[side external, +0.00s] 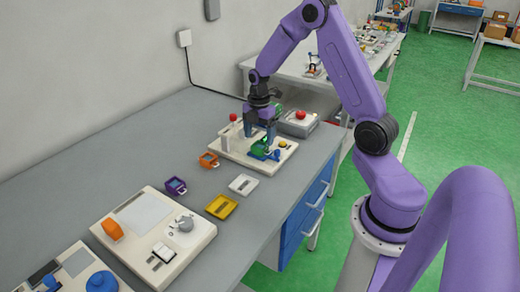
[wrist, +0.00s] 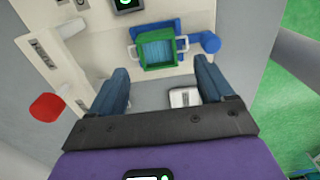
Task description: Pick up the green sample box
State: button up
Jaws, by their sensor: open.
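The green sample box (wrist: 143,49), open-topped with a blue inside and pale side handles, sits at a blue fixture (wrist: 209,42) on the pale station board (wrist: 85,43). In the side view the green box (side external: 263,142) is small and partly hidden by my gripper, with blue fixture parts (side external: 258,153) beside it. My gripper (wrist: 160,68) is open and empty. Its two blue fingers straddle the near side of the box in the wrist view, apart from it. In the side view my gripper (side external: 260,131) points down over the board. The exact height gap cannot be told.
A red knob (side external: 233,117) stands on the board's left; a grey box with a red button (side external: 300,115) is behind. An orange box (side external: 209,160), purple box (side external: 175,186), white tray (side external: 243,184) and yellow tray (side external: 221,206) lie nearer. Bare bench lies left.

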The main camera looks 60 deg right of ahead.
aim_at(259, 146)
jog(key=shift+f, duration=1.85)
jog(key=c, duration=1.2)
jog(key=shift+c, duration=0.2)
